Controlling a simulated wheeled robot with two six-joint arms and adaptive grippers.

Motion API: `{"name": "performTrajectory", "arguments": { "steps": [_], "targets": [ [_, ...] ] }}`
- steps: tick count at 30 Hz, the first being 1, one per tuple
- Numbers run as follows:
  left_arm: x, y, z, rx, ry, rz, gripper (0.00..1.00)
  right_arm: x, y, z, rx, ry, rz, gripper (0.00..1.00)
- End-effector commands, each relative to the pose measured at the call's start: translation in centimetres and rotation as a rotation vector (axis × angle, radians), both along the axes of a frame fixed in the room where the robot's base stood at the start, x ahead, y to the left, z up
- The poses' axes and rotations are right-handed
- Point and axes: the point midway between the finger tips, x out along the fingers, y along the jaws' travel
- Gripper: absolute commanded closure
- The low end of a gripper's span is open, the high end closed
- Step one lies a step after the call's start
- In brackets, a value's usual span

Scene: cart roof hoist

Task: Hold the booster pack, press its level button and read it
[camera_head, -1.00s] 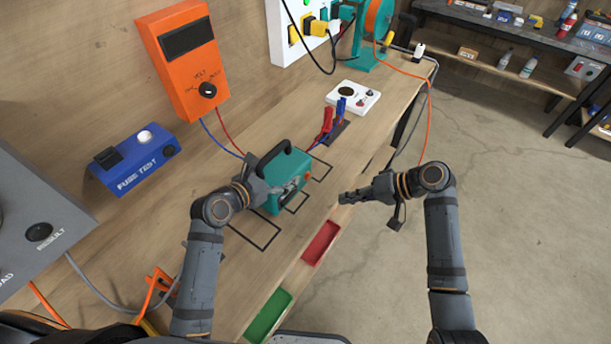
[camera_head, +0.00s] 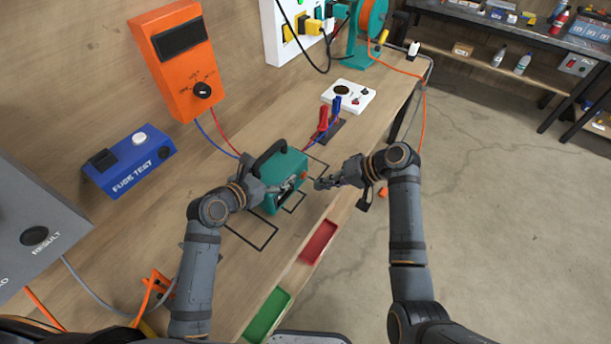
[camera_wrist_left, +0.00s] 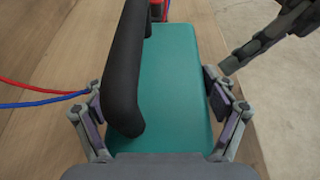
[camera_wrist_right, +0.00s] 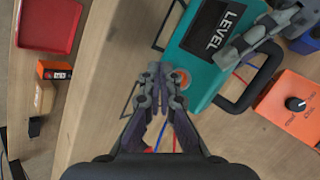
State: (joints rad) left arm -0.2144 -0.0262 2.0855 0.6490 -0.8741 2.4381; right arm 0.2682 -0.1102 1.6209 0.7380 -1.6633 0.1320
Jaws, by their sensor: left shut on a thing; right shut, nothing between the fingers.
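The teal booster pack (camera_head: 283,172) with a black handle stands on the workbench. My left gripper (camera_head: 273,187) is shut on the pack's body, with a finger on each side in the left wrist view (camera_wrist_left: 160,110). In the right wrist view the pack (camera_wrist_right: 199,71) shows a black panel marked LEVEL (camera_wrist_right: 219,28) and a round orange-red button (camera_wrist_right: 180,79). My right gripper (camera_head: 320,184) is shut and empty, its tips close to the button; in the right wrist view its fingertips (camera_wrist_right: 157,76) are just beside it. Whether they touch is unclear. The panel's display is partly hidden by my left fingers.
Red and blue clamps (camera_head: 323,117) lie behind the pack. A white box with a dark dial (camera_head: 348,96) is farther back. An orange volt meter (camera_head: 178,65) and a blue fuse tester (camera_head: 130,163) are at left. Red (camera_head: 318,241) and green (camera_head: 267,314) trays line the front edge.

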Motion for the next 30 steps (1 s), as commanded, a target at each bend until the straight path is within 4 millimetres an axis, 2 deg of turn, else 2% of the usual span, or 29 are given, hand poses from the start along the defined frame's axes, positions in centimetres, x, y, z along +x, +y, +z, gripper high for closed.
{"name": "performTrajectory", "arguments": {
  "steps": [7, 30],
  "targets": [
    [-0.1, 0.0, -0.4, 0.001, 0.009, -0.001, 0.78, 0.8, 1.4, 0.0, 0.0, -0.001, 0.002, 1.0],
    [-0.1, 0.0, -0.4, 0.001, 0.009, -0.001, 0.78, 0.9, 1.5, -0.1, -0.001, -0.001, 0.002, 1.0]
  ]
}}
